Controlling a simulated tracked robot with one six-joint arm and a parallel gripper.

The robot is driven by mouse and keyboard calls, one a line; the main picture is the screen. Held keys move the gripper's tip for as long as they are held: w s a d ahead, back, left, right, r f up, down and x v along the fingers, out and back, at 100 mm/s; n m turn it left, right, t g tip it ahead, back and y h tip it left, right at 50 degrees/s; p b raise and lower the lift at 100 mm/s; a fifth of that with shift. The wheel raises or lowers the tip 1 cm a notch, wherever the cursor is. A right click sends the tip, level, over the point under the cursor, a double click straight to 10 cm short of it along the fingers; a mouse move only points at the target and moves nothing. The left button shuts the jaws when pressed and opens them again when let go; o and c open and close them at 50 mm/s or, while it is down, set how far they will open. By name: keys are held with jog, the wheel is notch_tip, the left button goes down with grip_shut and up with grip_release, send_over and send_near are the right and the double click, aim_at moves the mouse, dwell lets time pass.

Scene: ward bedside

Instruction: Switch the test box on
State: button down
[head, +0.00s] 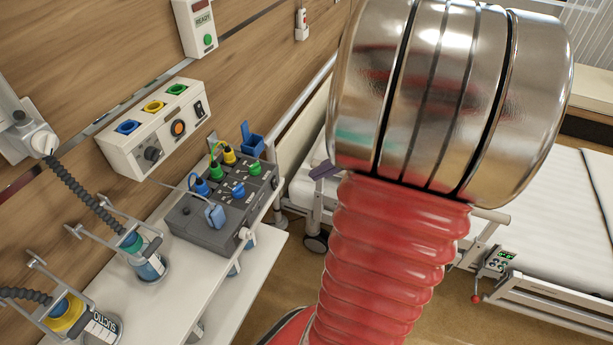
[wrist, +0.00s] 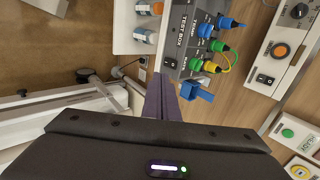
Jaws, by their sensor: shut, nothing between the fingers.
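The test box (head: 198,228) is a dark grey unit on a white shelf, with blue, green and yellow plugs in its top. Its "TEST BOX" lettering shows in the wrist view (wrist: 180,42). In the head view only a fingertip (head: 325,170) shows, right of the box; my arm hides the rest.
A white wall panel (head: 140,150) with coloured sockets, a knob, an orange button and a rocker switch is mounted behind the box. Suction bottles (head: 150,268) stand left. A bed (head: 560,215) is right. A wall unit marked READY (head: 196,30) hangs above.

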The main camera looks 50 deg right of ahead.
jog(key=a+r+n+h, duration=0.1)
jog(key=a+r+n, duration=0.2)
jog(key=a, duration=0.7)
jog(key=s+a+r+n+g+h, duration=0.1)
jog(key=a+r+n, duration=0.2)
jog(key=a+n, duration=0.3)
jog(key=s+a+r+n+g+h, duration=0.1)
jog(key=a+r+n, duration=0.3)
jog(key=a, duration=0.9)
jog(key=shift+a+n, duration=0.3)
